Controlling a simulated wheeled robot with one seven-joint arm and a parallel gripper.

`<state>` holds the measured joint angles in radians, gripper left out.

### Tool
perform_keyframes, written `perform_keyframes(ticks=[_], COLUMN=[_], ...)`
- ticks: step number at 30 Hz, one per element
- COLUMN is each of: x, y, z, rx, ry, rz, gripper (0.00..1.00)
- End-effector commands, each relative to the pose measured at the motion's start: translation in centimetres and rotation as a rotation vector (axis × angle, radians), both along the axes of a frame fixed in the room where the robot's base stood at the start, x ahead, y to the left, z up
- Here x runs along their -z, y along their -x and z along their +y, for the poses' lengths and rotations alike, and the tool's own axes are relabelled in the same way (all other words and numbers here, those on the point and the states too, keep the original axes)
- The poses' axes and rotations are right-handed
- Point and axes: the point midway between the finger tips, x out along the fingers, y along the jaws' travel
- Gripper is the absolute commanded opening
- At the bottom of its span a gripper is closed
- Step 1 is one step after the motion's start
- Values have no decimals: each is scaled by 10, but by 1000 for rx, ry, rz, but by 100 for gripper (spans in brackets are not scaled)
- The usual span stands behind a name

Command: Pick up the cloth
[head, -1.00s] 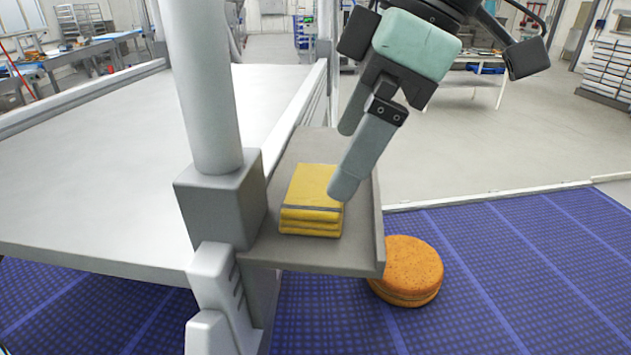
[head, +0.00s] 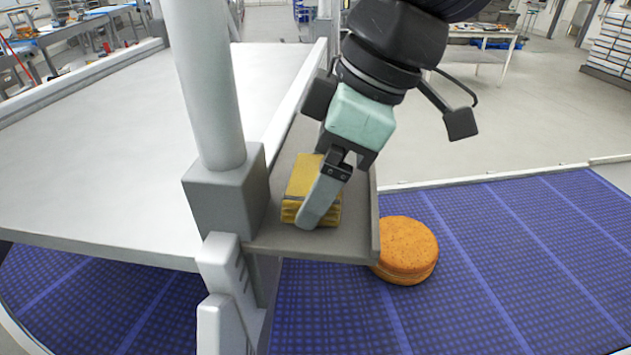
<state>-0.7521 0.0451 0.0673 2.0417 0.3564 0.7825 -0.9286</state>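The cloth (head: 299,178) is a folded yellow stack with a dark stripe across its front. It lies on a narrow grey shelf (head: 345,247) beside the large table. My gripper (head: 311,206) points down at the cloth. Its near finger covers the cloth's right and middle part, with the tip low by the front edge. The other finger is hidden, so I cannot tell how wide the gap is or whether the fingers touch the cloth. The cloth still appears to rest on the shelf.
A raised lip runs along the shelf's right side. A pale post (head: 203,85) on a grey block (head: 228,190) stands left of the cloth, by the big white table (head: 100,150). An orange round cake-like thing (head: 407,248) is on the blue mesh surface (head: 480,270) at right.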

Motion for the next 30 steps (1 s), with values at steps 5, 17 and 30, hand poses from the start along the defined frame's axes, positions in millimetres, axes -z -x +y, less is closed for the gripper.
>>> perform_keyframes(ticks=[5, 17, 30], x=[0, -50, -100], y=[0, -1, 0], z=[0, 0, 0], rx=[0, -1, -1], ry=[0, -4, 0], rz=[0, -5, 0], gripper=[64, 64, 64])
